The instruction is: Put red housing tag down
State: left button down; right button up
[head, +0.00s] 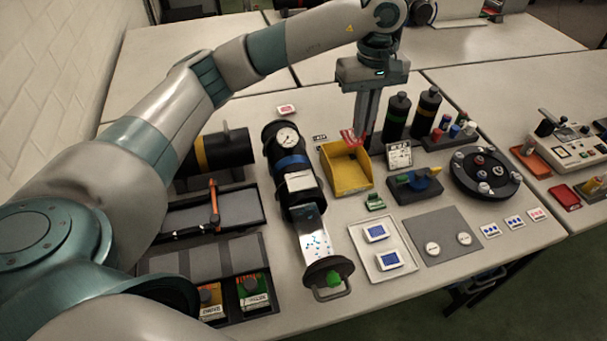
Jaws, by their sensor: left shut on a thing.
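My left gripper (361,137) points down at the back edge of the yellow open bin (347,180). It is shut on the red housing tag (351,139), a small red piece with pale marks. The tag is tilted and shows at the fingertips, over the back of the bin. I cannot tell whether the tag touches the bin. The fingers hide part of the tag. My right gripper is not in view.
Dark bottles (396,117) stand close to the right of the gripper. The cylinder with a gauge (287,138) lies left of the bin. A grey mat (437,222) has free room.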

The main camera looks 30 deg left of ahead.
pick_arm(q)
jog(key=shift+s+a+f+p, duration=0.3)
jog(key=shift+a+p, duration=0.05)
jog(key=p, duration=0.5)
send_over(308, 179)
notch_tip(308, 179, down, 6)
jog(key=shift+f, duration=0.25)
jog(key=shift+f+p, duration=0.35)
jog(key=shift+p, duration=0.25)
notch_tip(308, 179, down, 3)
jog(key=shift+r+p, duration=0.15)
jog(key=shift+p, duration=0.7)
jog(key=shift+f, duration=0.25)
